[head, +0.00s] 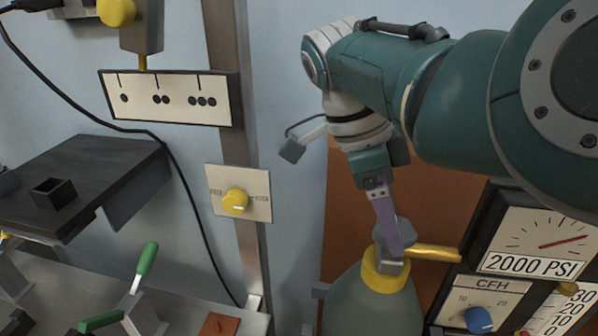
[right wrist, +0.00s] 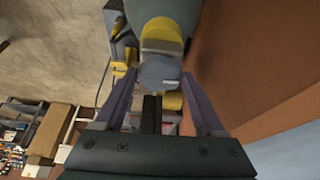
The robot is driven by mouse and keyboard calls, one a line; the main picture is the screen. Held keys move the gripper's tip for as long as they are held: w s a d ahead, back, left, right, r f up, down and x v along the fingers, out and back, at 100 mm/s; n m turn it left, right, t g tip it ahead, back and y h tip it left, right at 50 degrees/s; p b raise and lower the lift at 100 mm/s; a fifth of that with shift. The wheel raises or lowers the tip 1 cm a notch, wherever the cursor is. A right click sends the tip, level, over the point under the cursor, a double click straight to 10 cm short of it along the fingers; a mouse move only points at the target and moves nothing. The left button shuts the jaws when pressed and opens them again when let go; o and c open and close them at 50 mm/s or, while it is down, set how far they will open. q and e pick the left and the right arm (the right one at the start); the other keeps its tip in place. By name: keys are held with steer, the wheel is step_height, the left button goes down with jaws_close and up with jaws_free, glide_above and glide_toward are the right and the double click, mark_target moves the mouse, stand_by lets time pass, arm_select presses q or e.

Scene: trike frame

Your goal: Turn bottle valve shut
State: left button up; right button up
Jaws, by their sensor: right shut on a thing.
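The gas bottle (head: 372,308) stands upright at the bottom centre-right of the head view, with a yellow collar (head: 386,276) at its neck. The grey valve knob (head: 406,229) sits above the collar, partly covered by my gripper. My right gripper (head: 391,250) comes down from above and is shut on the valve knob. In the right wrist view the knob (right wrist: 160,73) lies between the two purple fingers of the right gripper (right wrist: 157,84). How far the valve is turned cannot be told. My left gripper is not in view.
A yellow pipe (head: 432,253) runs from the valve to a gauge (head: 540,240) marked 2000 PSI. A CFH panel with a blue knob (head: 478,320) is below it. Left are a dark shelf (head: 100,165), green-handled clamps (head: 147,260) and a yellow wall knob (head: 235,201).

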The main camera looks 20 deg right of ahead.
steer(key=shift+m, duration=0.4)
steer(key=o, duration=1.3)
steer(key=shift+d, duration=0.1)
steer(key=shift+o, duration=0.2)
steer(key=v, duration=1)
steer(key=shift+b, duration=0.35)
